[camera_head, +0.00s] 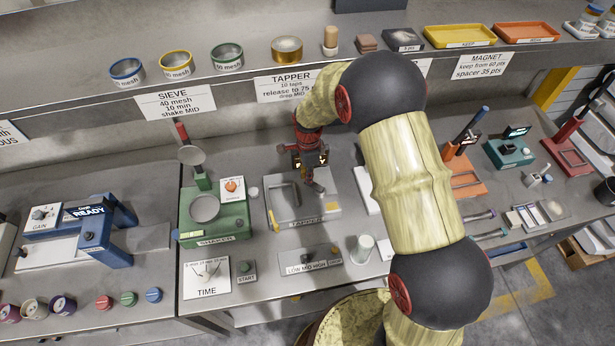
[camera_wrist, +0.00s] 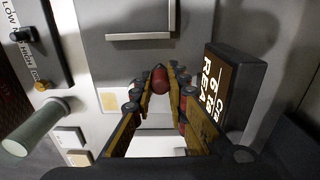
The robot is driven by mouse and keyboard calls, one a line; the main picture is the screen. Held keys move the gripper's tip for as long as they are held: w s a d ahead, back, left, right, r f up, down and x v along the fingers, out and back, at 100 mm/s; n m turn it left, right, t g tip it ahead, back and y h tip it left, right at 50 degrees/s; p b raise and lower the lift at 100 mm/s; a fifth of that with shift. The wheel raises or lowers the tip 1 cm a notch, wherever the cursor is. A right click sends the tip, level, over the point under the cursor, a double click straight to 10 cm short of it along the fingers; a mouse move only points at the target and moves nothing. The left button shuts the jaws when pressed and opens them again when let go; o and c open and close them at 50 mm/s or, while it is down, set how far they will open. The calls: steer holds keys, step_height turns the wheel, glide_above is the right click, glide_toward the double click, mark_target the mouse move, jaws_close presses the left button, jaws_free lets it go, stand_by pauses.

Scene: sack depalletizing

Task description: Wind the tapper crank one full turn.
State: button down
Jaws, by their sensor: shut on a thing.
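The tapper (camera_head: 330,210) is a grey machine on the bench with a TAPPER label on its front edge. It also shows in the wrist view (camera_wrist: 110,70), with a raised pale bar on its plate. My gripper (camera_head: 317,184) points down over the tapper's right part. In the wrist view my gripper (camera_wrist: 160,74) has its fingers closed on either side of a red rounded crank knob (camera_wrist: 160,82). The crank arm under the knob is mostly hidden by the fingers. In the head view my gripper and wrist hide the knob.
A dark display box (camera_wrist: 236,90) stands close to the right of my fingers in the wrist view. A LOW MID HIGH switch panel (camera_head: 308,260) and a pale cylinder (camera_head: 362,248) stand in front of the tapper. The green shaker (camera_head: 212,225) is at its left.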

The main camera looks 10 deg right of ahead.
steer(key=shift+w, duration=0.1)
stand_by(0.3)
steer(key=c, duration=1.7)
jaws_free()
steer(key=shift+c, duration=0.2)
step_height(320, 180, up, 12)
